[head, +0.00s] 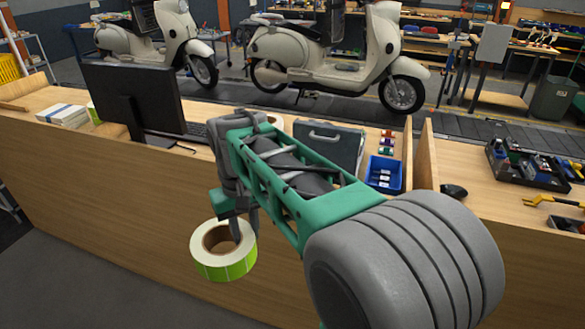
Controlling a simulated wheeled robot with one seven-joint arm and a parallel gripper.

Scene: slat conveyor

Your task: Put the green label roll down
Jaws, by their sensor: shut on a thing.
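The green label roll (238,270) is a ring with green labels on its outside, a pale top face and a brown core. It hangs in front of the wooden bench's front panel (120,210), below the level of the bench top. My gripper (238,228) is shut on the roll's wall, with a finger reaching into the core. My arm hides part of the bench top behind it.
On the bench stand a black monitor (130,92), a keyboard (196,130), a paper stack (62,115), a grey case (328,150) and a blue bin (384,172). A wooden divider (425,150) stands upright at right. Scooters (335,55) stand on the conveyor behind.

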